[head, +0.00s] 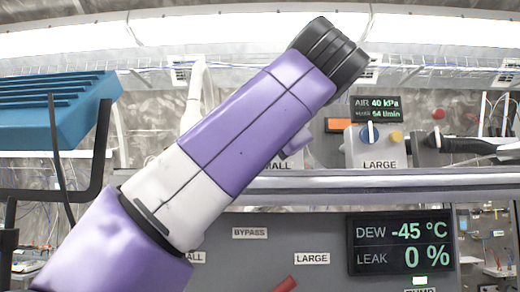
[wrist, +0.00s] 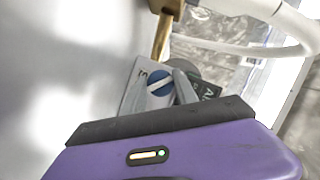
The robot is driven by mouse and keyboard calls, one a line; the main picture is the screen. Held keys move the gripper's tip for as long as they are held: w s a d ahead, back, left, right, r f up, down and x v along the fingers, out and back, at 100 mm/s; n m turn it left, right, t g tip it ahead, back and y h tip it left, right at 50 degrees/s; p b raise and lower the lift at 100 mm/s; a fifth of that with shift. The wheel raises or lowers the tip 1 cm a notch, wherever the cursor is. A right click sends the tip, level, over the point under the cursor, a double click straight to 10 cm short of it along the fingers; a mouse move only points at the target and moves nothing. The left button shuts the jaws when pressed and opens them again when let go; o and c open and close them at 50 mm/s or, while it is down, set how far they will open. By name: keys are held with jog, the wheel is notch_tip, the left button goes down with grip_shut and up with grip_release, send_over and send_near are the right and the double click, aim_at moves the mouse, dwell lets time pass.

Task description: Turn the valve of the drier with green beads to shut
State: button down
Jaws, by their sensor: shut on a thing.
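No green beads and no whole drier show in either view. In the wrist view, my gripper (wrist: 170,92) has its grey fingers close at a round blue knob (wrist: 158,80) with a pale bar across it. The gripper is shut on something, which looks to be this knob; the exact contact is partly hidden. In the head view my arm covers the gripper and the middle of the panel. A red handle (head: 284,285) shows only in part at the bottom edge, below a LARGE label (head: 312,258).
A display (head: 401,244) reads DEW -45 °C and LEAK 0 %. Above a pale rail (head: 390,180) stands a box (head: 377,150) labelled LARGE, with a blue knob. A blue ribbed unit (head: 55,110) stands left. A white hose (wrist: 250,48) and brass pipe (wrist: 162,38) lie near my gripper.

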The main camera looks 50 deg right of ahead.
dwell(0.3)
jog(key=c, duration=0.9)
grip_release()
jog(key=shift+c, duration=0.2)
jog(key=shift+r, duration=0.15)
